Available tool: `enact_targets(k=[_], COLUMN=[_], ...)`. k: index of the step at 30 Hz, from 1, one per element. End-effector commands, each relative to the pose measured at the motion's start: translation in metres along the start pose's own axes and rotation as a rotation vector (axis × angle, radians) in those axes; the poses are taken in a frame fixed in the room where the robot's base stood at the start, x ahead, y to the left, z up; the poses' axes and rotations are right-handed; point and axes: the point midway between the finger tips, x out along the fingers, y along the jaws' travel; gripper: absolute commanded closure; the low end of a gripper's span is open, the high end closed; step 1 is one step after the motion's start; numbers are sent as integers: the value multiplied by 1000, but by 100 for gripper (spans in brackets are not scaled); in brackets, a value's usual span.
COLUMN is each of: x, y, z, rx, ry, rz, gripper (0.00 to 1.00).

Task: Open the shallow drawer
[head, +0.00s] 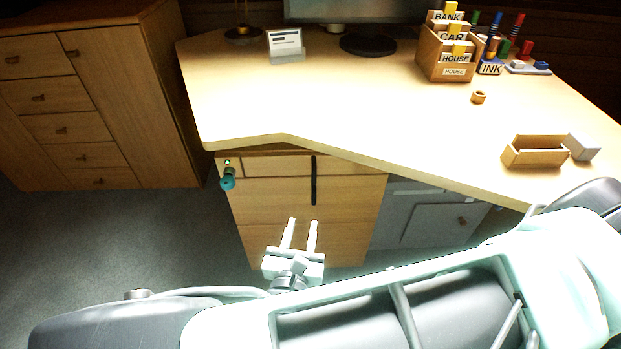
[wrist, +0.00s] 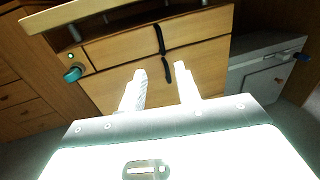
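The shallow drawer (head: 275,165) is the thin top front of a wooden drawer unit (head: 345,215) under the desk. It looks shut, with its face about flush with the deeper front below. A dark upright strip (head: 314,180), seemingly a handle, crosses the top front and runs down onto the front below. In the wrist view the shallow drawer (wrist: 115,45) lies beyond the fingers, with dark handle pieces (wrist: 159,40) near its middle. My gripper (head: 302,221) is open and empty, in front of the unit and apart from the handle; its fingers (wrist: 160,69) point toward the unit.
A teal knob or key (head: 228,179) sticks out at the unit's upper left. The desk top (head: 330,100) overhangs the unit. A grey cabinet (head: 430,215) stands to the right, a wooden chest (head: 70,110) to the left. Grey floor (head: 130,240) is free at left.

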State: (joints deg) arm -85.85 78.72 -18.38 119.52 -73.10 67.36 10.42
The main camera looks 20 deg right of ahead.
Motion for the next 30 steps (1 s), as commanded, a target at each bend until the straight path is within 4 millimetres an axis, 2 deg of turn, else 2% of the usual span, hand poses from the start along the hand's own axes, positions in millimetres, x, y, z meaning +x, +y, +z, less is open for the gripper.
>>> enact_targets(k=[12,18,24,30], x=[88,124,144,148], y=[-2,-2,-1,-1], z=[-1,-1,-1,0], rx=[0,1,0,0], ry=[-1,0,2,2], rz=[-6,-5,-3,-3], gripper=[67,67,67,67])
